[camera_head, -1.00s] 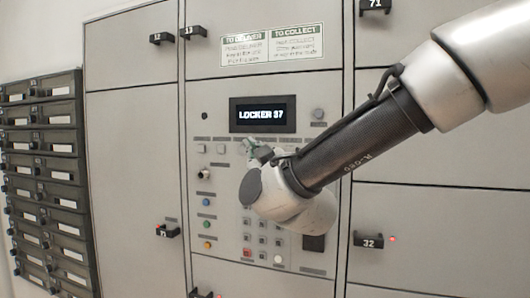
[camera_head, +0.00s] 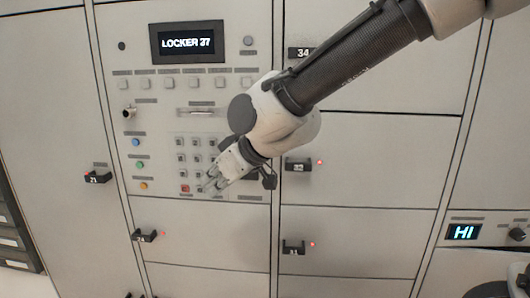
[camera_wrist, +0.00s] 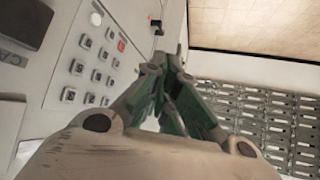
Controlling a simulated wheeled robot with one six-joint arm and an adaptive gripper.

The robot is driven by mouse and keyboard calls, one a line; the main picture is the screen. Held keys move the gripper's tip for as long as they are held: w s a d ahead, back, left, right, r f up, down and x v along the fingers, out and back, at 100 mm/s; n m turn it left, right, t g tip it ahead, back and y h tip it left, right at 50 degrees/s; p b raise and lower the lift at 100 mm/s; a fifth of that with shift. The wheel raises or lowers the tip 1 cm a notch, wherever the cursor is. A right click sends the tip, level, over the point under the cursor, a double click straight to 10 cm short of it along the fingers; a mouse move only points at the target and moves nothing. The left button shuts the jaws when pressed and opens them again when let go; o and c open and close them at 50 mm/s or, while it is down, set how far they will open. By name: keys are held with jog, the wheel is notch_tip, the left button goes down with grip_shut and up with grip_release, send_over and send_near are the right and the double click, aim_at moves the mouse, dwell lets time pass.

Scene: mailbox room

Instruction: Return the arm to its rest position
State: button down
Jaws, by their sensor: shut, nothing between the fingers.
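My gripper (camera_head: 212,184) hangs in front of the lower part of the keypad panel in the head view, pointing down and left. In the wrist view my gripper (camera_wrist: 172,62) shows its green-padded fingers drawn together with nothing between them. The arm comes in from the upper right and bends at a pale wrist joint that hides part of the panel. I cannot tell the exact gap between the fingertips and the panel.
The keypad (camera_head: 196,150) sits under a screen (camera_head: 187,42) reading "LOCKER 37". Locker handles stick out around it, among them one marked 32 (camera_head: 298,164) and a lower one (camera_head: 293,247). A small "HI" display (camera_head: 464,232) is at right. Grey mailboxes (camera_wrist: 265,125) show in the wrist view.

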jog(key=s+d+m+h, duration=0.3)
jog(key=s+d+m, duration=0.1)
jog(key=d, duration=1.2)
jog(key=s+d+m+h, duration=0.2)
jog(key=s+d+m, duration=0.2)
jog(key=d, duration=1.2)
jog(key=s+d+m+h, duration=0.3)
jog(key=s+d+m, duration=0.1)
jog(key=d, duration=1.2)
jog(key=shift+s+d+r+g+h, duration=0.25)
jog(key=shift+d+r+g+h, duration=0.05)
jog(key=shift+r, duration=0.1)
